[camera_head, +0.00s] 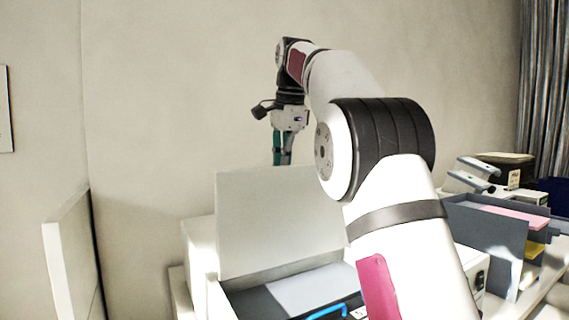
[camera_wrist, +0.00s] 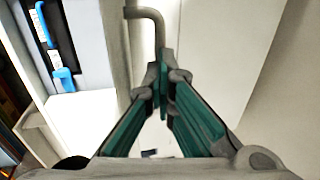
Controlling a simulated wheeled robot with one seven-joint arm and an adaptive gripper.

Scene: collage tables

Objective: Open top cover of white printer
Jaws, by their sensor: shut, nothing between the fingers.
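The white printer (camera_head: 199,245) stands on a table in the lower middle of the head view. Its top cover (camera_head: 275,222) stands up as an upright pale panel. The open top shows a dark interior with a light grey panel and a blue part (camera_head: 327,311), which also shows in the wrist view (camera_wrist: 64,78). My gripper (camera_head: 283,161) points down at the upper edge of the cover, seemingly behind it. Its teal fingers (camera_wrist: 165,68) are shut with nothing between them. Whether they touch the cover cannot be told. My arm hides the printer's right part.
Grey trays (camera_head: 487,238) with pink and yellow sheets stand to the right, with dark equipment (camera_head: 505,165) behind. A white upright panel (camera_head: 70,255) stands at the left. A plain wall is behind the printer. The air above and left of the cover is clear.

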